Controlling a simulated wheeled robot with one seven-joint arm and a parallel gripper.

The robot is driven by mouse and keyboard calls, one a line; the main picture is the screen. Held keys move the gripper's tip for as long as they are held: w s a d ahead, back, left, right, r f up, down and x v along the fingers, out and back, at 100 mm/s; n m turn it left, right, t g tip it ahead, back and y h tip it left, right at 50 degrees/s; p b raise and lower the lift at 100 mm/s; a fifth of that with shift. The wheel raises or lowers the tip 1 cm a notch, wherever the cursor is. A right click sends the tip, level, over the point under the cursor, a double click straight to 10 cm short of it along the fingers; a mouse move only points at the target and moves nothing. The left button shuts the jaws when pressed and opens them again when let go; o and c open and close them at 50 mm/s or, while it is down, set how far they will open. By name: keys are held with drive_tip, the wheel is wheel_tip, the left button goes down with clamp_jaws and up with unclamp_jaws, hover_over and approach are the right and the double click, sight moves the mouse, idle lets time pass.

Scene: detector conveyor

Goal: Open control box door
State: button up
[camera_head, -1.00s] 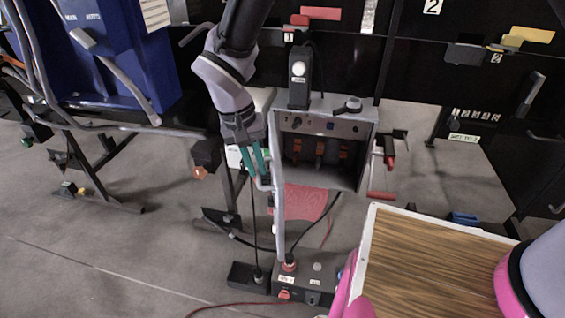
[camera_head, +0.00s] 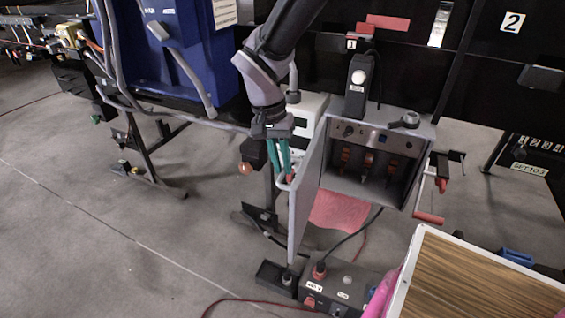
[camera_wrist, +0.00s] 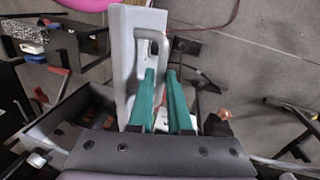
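The control box (camera_head: 425,135) is a grey open-fronted box in the head view, with a switch panel and orange-brown parts inside. Its grey door (camera_head: 306,195) stands open, swung out at the left side of the box. It also shows as a pale panel in the wrist view (camera_wrist: 128,62). A looped door handle (camera_wrist: 152,34) is on its outer face. My gripper (camera_head: 284,178) has green fingers at this handle. In the wrist view its fingertips (camera_wrist: 160,74) lie close on either side of the handle bar, and the fingers look shut on it.
A black floor box (camera_head: 345,283) with a red plug and cables is below the door. A wood-topped table (camera_head: 480,285) is at the lower right. A blue cabinet (camera_head: 180,50) stands at the left. The floor (camera_head: 130,240) at the lower left is clear.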

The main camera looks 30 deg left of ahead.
drive_tip(key=o, duration=0.3)
wheel_tip(320, 180, up, 11)
drive_tip(key=a, duration=0.2)
drive_tip(key=shift+s+f, duration=0.2)
idle(0.3)
